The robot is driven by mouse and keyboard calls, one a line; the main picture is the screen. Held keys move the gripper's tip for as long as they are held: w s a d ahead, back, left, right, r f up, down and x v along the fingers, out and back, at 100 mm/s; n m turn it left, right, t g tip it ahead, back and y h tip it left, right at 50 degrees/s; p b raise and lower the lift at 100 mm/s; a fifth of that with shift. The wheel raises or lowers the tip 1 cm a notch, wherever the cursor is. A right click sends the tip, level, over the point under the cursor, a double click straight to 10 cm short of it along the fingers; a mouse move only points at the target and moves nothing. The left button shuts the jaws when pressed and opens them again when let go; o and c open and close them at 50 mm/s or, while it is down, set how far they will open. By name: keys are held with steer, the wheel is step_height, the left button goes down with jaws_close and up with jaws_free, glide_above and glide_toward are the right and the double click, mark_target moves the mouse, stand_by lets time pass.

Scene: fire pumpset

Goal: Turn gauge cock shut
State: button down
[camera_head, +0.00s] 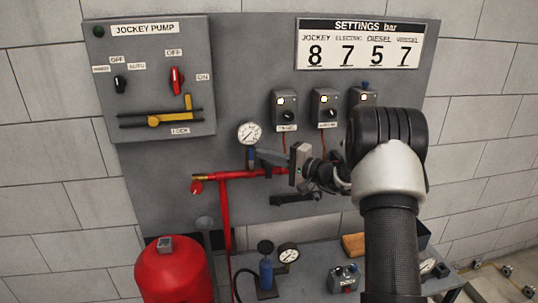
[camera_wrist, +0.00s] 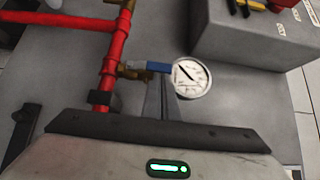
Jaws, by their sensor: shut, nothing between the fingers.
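The gauge cock is a small brass valve (camera_wrist: 133,72) on the red pipe, with a blue lever (camera_wrist: 158,67). In the wrist view the lever lies sideways, between the brass body and the round white gauge (camera_wrist: 192,77). In the head view the gauge (camera_head: 249,132) stands above the red pipe, with a bit of blue (camera_head: 251,153) below it. My gripper (camera_head: 260,154) reaches in from the right. Its fingers (camera_wrist: 161,82) are shut and empty, with their tips close to the lever; I cannot tell whether they touch it.
The red pipe (camera_head: 250,174) runs sideways just below my gripper and drops at the left. A grey jockey pump box (camera_head: 150,85) sits at upper left; small switch boxes (camera_head: 286,110) sit at right. Below are a red tank (camera_head: 174,275) and a bench (camera_head: 318,262) with loose items.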

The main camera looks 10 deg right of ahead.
mark_target(249, 151)
steer(key=shift+a+r+n+g+h+b, duration=0.2)
steer(key=shift+a+n+g+h+b, duration=0.25)
steer(key=shift+b, duration=0.5)
steer(key=a+n+h+b, duration=0.1)
steer(key=b, duration=0.1)
steer(key=n+g+h+b, duration=0.1)
steer(key=b, duration=0.1)
steer(key=shift+a+r, duration=0.3)
steer(key=shift+a, duration=0.05)
steer(key=shift+a+r+n+g+h+b, duration=0.15)
steer(key=shift+a+n+g+h+b, duration=0.05)
steer(key=shift+a+n+h+b, duration=0.2)
steer(key=shift+a+r+n+g+h+b, duration=0.15)
steer(key=shift+a+n+h+b, duration=0.1)
steer(key=shift+a+n+h, duration=0.5)
steer(key=shift+a+h, duration=0.2)
steer(key=shift+h, duration=0.2)
steer(key=shift+a+f+n+g+h+p, duration=0.15)
steer(key=shift+a+f+n+h+p, duration=0.3)
steer(key=shift+a+h+p, duration=0.3)
steer(key=shift+a+f+n+g+h+p, duration=0.2)
steer(key=shift+a+f+n+h+p, duration=0.25)
steer(key=shift+a+h+p, duration=0.3)
steer(key=shift+a+f+n+g+h+p, duration=0.15)
steer(key=shift+a+f+n+h+p, duration=0.3)
steer(key=shift+a+h+p, duration=0.3)
steer(key=shift+f, duration=0.1)
